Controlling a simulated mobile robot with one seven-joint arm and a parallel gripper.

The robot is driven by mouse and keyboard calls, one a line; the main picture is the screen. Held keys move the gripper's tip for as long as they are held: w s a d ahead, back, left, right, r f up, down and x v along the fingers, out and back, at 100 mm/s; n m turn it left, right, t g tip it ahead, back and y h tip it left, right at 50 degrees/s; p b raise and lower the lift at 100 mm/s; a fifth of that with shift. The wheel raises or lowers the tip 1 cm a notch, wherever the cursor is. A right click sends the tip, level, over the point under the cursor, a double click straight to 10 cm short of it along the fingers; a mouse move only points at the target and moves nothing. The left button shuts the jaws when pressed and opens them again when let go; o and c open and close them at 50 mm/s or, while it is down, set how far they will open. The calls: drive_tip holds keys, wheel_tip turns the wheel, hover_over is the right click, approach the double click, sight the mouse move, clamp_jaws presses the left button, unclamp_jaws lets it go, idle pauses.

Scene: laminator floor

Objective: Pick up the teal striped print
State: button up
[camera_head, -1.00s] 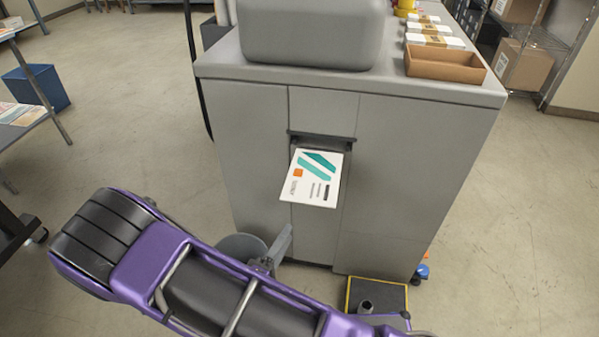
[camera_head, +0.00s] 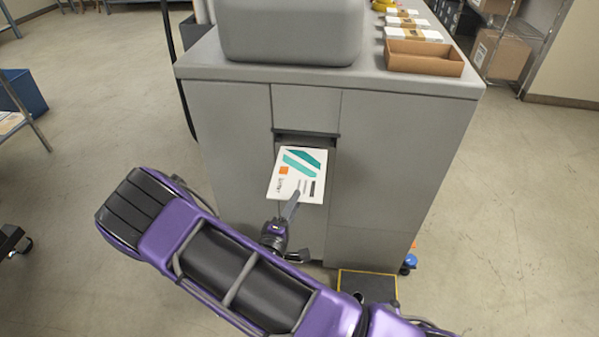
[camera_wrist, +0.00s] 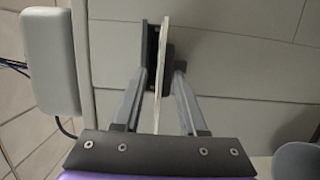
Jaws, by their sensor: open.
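The teal striped print (camera_head: 301,172) is a white sheet with teal bands, an orange square and dark marks. It sticks out of a slot in the front of the grey laminator cabinet (camera_head: 385,150). My gripper (camera_head: 292,206) is at the print's near edge in the head view. In the wrist view the print (camera_wrist: 163,75) shows edge-on as a thin pale strip between the two fingers of my gripper (camera_wrist: 161,80). The fingers are open, one on each side, with a visible gap to the print. The print's far end is hidden in the slot.
A brown open tray (camera_head: 424,64) and several white banded stacks (camera_head: 408,22) are on the cabinet top beside a grey housing (camera_head: 290,35). A yellow-edged dark mat (camera_head: 368,284) is at the cabinet's foot. Shelving with boxes (camera_head: 500,52) stands at right.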

sight(300, 172)
drive_tip(key=x, duration=0.4)
drive_tip(key=shift+w+d, duration=0.1)
drive_tip(key=shift+w, duration=0.25)
clamp_jaws()
